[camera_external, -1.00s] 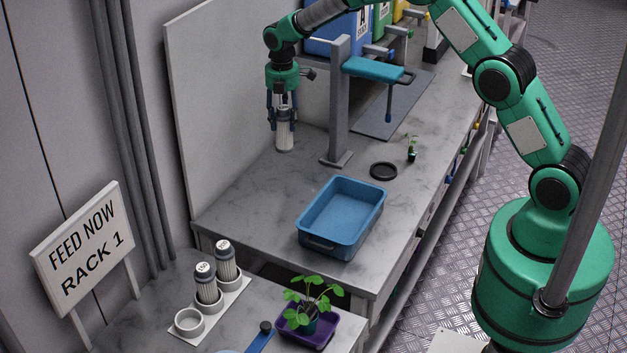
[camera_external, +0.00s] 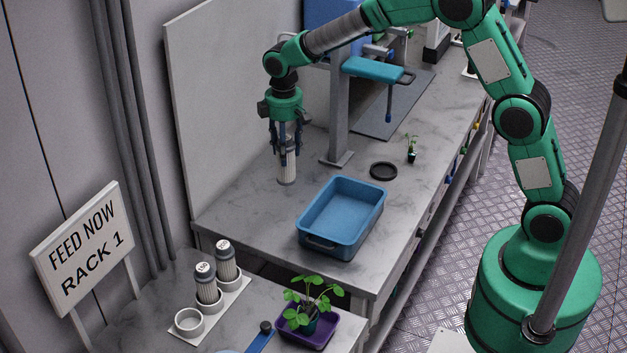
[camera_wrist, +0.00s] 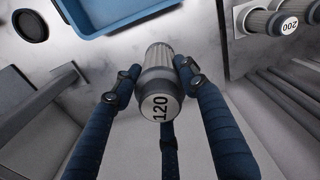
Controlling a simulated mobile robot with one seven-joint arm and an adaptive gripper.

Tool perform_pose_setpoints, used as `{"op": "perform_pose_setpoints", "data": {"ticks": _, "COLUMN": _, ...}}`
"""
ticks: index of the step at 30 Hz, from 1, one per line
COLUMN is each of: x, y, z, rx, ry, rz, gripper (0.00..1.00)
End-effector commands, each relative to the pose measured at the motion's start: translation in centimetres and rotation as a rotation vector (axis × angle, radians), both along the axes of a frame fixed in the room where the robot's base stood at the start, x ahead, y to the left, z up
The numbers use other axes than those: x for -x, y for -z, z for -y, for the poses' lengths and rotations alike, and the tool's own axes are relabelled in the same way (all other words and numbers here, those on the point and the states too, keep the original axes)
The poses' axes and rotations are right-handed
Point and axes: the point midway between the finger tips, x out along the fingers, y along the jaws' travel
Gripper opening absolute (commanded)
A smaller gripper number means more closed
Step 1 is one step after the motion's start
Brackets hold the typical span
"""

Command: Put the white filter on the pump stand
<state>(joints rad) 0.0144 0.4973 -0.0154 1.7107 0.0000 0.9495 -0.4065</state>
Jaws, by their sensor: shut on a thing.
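My gripper (camera_external: 287,150) is shut on an upright filter (camera_external: 287,172) with a pale ribbed body, over the grey bench left of the blue tray. In the wrist view the filter (camera_wrist: 158,92) has a grey cap and a white label reading 120, with my fingers (camera_wrist: 160,95) around it. Whether its lower end clears the bench is hard to tell. A white holder (camera_external: 207,318) on the near bench has an empty ring (camera_external: 188,322) in front and two similar filters (camera_external: 206,284) (camera_external: 226,261) standing in it. None of the stands is labelled as the pump stand.
The blue tray (camera_external: 312,241) sits right of my gripper. A grey post (camera_external: 338,115) with a blue arm stands behind. A black ring (camera_external: 383,171) and small seedling (camera_external: 411,151) lie beyond. A potted plant (camera_external: 310,305) and a sign (camera_external: 85,248) flank the holder.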

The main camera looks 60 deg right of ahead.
Motion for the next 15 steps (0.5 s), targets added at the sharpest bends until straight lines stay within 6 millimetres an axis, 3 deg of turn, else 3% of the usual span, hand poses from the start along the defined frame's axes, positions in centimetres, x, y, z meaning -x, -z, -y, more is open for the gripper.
{"op": "perform_pose_setpoints", "data": {"ticks": 15, "x": 0.99, "y": 0.00, "z": -1.07, "rx": 0.000, "ry": 0.094, "rz": 0.001, "gripper": 0.15}}
